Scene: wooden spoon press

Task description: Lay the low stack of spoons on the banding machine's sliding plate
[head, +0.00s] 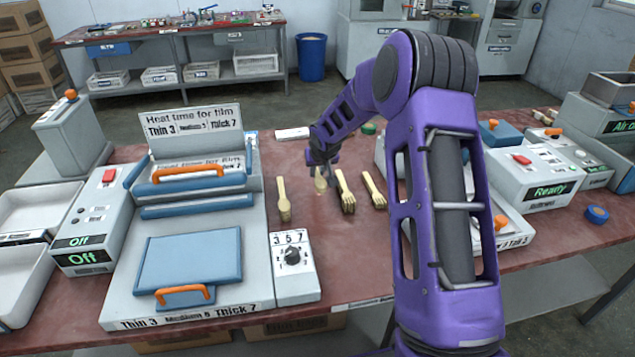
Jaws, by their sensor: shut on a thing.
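My gripper (321,170) is at the middle of the red table, pointing down, shut on a small pale wooden spoon stack (320,184). The stack is partly hidden by the fingers, and I cannot tell whether it touches the table. Another, taller-looking stack of wooden spoons (283,202) lies to its left. A left machine (120,303) has a flat blue plate (190,260) with an orange handle and film heat-time labels. A right machine with a "Ready" display (548,190) is partly hidden behind my arm. I cannot tell which is the banding machine.
Stacks of wooden forks (345,192) and other pale cutlery (373,190) lie close right of my gripper. A dial box (295,275) stands beside the left machine. A blue tape roll (597,213) lies at the right. Bare table shows in front of the stacks.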

